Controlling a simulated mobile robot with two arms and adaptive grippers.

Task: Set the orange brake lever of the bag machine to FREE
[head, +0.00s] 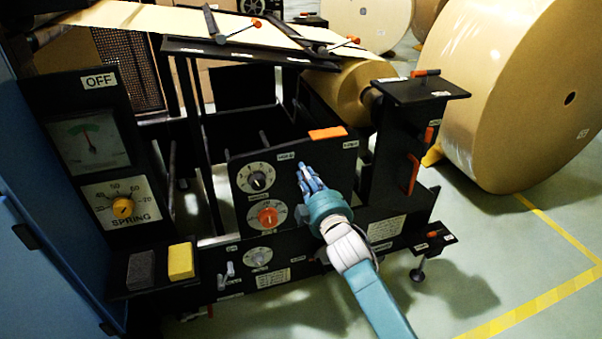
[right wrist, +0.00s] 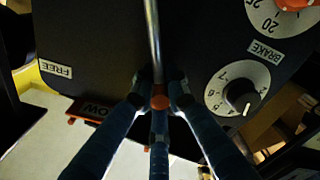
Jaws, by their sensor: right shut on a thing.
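The brake lever (right wrist: 153,45) is a bare metal rod with an orange knob (right wrist: 159,101) at its end, in the right wrist view. My right gripper (right wrist: 160,92) has its blue fingers shut around the knob. The lever stands between a BRAKE label (right wrist: 266,52) on one side and a FREE label (right wrist: 56,69) on the other, touching neither. In the head view my right gripper (head: 309,179) is at the front panel (head: 330,165) of the bag machine and hides the lever. My left gripper is out of view.
White dials sit beside the lever, one with a black knob (head: 257,178) and one with a red knob (head: 268,216). An orange block (head: 328,133) lies on the panel's top edge. A shelf at lower left holds a yellow block (head: 181,262) and a dark block (head: 141,270).

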